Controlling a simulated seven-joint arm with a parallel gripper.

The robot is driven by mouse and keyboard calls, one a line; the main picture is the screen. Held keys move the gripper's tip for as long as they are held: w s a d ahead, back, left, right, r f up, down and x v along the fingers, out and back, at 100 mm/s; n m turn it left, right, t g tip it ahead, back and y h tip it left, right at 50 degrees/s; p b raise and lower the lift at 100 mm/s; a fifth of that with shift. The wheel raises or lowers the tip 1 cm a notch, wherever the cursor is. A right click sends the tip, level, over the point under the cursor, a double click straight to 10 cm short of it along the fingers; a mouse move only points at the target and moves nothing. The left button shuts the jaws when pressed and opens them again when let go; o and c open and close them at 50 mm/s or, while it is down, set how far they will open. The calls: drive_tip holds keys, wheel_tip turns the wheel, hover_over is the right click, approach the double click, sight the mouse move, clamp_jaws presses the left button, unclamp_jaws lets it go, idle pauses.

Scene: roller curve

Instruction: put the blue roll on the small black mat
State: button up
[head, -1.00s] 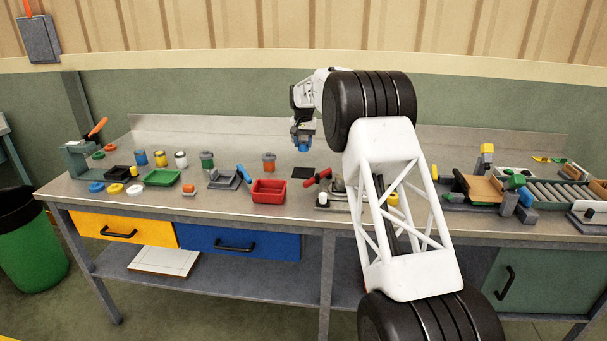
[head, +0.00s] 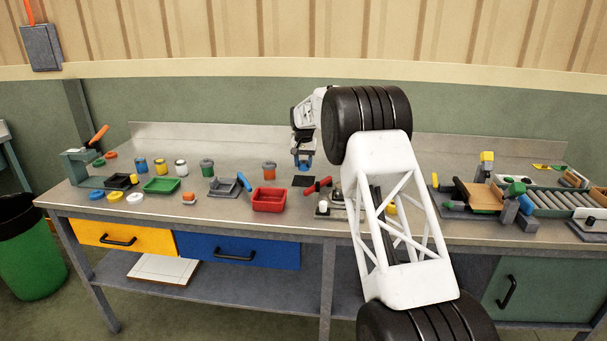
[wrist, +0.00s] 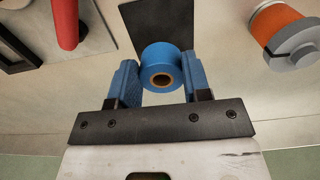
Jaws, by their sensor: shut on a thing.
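The blue roll (wrist: 160,68) is between the two blue fingers of my gripper (wrist: 157,84) in the wrist view, its round end with the brown core facing the camera. My gripper is shut on it. In the head view my gripper (head: 303,163) is low over the bench at the small black mat (head: 303,181). The mat also shows in the wrist view (wrist: 150,18), just beyond the roll, which overlaps its near edge in the picture. I cannot tell whether the roll touches the mat or hangs a little above it.
A red-handled tool (head: 318,186) lies right of the mat in the head view. A red bin (head: 269,200) is in front on the left. The bench behind the mat is clear.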

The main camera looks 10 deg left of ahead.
sight(303, 170)
drive_tip(key=shift+f, duration=2.45)
drive_tip(key=shift+f, duration=0.1)
drive_tip(key=o, duration=0.9)
drive_tip(key=shift+r, duration=6.1)
